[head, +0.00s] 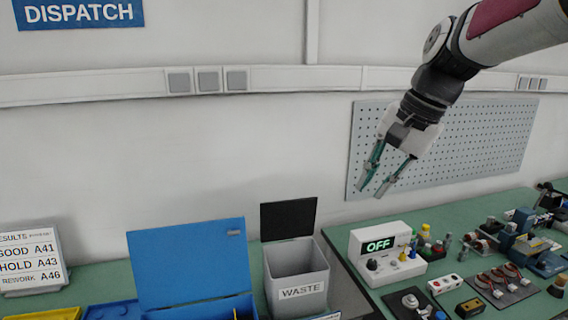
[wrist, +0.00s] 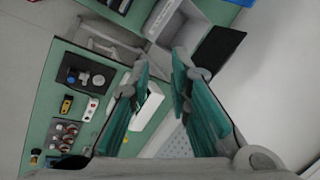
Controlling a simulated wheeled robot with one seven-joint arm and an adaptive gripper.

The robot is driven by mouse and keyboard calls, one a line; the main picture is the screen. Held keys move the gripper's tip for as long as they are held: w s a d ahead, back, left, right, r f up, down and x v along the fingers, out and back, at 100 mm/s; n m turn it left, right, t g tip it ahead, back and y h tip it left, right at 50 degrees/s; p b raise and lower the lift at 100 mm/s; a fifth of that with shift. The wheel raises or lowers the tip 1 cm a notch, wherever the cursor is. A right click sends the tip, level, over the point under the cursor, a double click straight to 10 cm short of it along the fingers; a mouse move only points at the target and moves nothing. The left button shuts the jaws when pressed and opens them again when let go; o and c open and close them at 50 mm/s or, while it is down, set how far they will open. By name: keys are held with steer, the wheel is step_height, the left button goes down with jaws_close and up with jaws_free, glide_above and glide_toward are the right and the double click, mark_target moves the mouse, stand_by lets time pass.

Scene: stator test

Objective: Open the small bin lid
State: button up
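The small grey bin (head: 283,298), marked WASTE, stands on the green bench at the lower middle of the head view. Its black lid (head: 288,219) stands raised at the back, and the inside of the bin shows. In the wrist view the bin (wrist: 180,18) is at the top, with the black lid (wrist: 219,50) tilted beside it on the right. My gripper (head: 374,190) is up in the air to the right of the bin, apart from it and the lid. Its two fingers (wrist: 160,72) are spread, with nothing between them.
A blue box (head: 190,265) with its lid raised stands left of the bin. A white unit showing OFF (head: 388,255) and several small parts fill the right bench. A grey pegboard (head: 470,145) hangs behind my gripper. The air above the bin is clear.

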steer(key=s+f+n+t+h, duration=0.1)
steer(key=s+n, duration=0.3)
steer(key=s, duration=0.9)
steer(key=shift+d+f+h, duration=0.15)
steer(key=shift+d+h, duration=0.25)
steer(key=shift+d, duration=0.05)
steer(key=s+f+n, duration=0.1)
steer(key=s, duration=0.2)
steer(key=s+d+f+n+h, duration=0.1)
steer(key=s+f, duration=0.1)
steer(key=s, duration=0.1)
steer(key=s+f+n+t, duration=0.1)
steer(key=s, duration=0.2)
steer(key=shift+d+f+n, duration=0.2)
steer(key=shift+f+n, duration=0.2)
steer(key=shift+c, duration=0.9)
steer(key=shift+f, duration=0.2)
jaws_close()
steer(key=m+t+y+b, duration=0.4)
steer(key=m+t, duration=1)
steer(key=m, duration=0.1)
glide_toward(290, 210)
steer(key=x, duration=0.7)
